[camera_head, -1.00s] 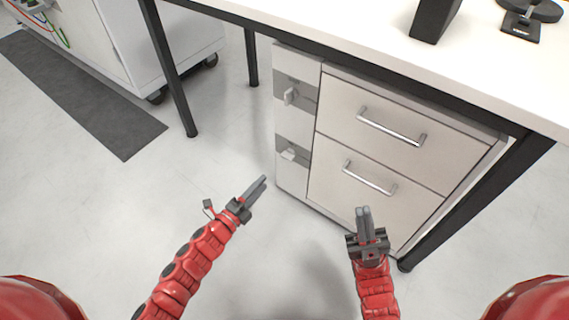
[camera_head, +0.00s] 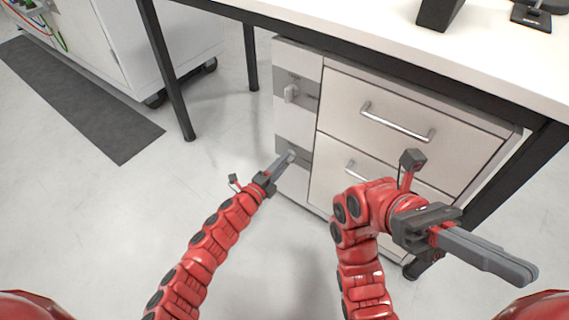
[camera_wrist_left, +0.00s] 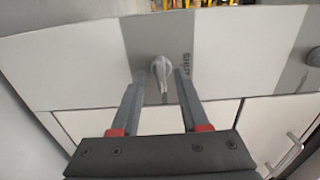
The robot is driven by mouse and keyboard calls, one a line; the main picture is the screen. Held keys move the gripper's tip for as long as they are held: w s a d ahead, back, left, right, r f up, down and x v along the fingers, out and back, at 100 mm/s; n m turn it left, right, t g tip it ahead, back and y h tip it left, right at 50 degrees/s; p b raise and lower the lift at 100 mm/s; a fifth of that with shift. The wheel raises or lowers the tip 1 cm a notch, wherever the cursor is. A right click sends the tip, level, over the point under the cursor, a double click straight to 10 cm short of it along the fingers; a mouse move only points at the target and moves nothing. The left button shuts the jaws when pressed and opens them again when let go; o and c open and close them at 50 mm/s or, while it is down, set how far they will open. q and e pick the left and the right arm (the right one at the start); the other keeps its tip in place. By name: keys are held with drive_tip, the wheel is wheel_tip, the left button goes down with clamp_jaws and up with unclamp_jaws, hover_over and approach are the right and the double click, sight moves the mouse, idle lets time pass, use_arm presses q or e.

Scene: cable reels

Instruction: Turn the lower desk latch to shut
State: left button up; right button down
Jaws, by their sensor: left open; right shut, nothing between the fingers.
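The lower latch (camera_wrist_left: 161,68) is a light grey knob with a lever on a grey band of the desk cabinet's side. In the left wrist view its lever points down the picture, with the printed word SHUT to its right. My left gripper (camera_head: 288,157) is open in front of it. In the left wrist view the fingertips of this gripper (camera_wrist_left: 157,82) stand on either side of the lever; I cannot tell whether they touch it. In the head view the gripper mostly hides the latch. My right gripper (camera_head: 525,274) is shut and empty, at the right before the drawers.
The upper latch (camera_head: 291,93) sits above on the same cabinet side. Two drawers with bar handles (camera_head: 398,122) are to the right. A black desk leg (camera_head: 500,185) stands close to my right arm.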

use_arm(q)
drive_tip(key=shift+w+d+r, duration=0.1)
drive_tip(key=shift+w+d, duration=0.25)
drive_tip(key=shift+w, duration=0.1)
use_arm(e)
drive_tip(key=shift+s+d+f+n+t+h, duration=0.1)
drive_tip(key=shift+s+d+n+t+h, duration=0.35)
drive_tip(key=shift+s+d+t, duration=0.35)
use_arm(q)
drive_tip(key=shift+c, duration=0.2)
use_arm(e)
drive_tip(key=shift+a, duration=0.15)
use_arm(q)
clamp_jaws()
use_arm(e)
drive_tip(key=shift+w, duration=0.15)
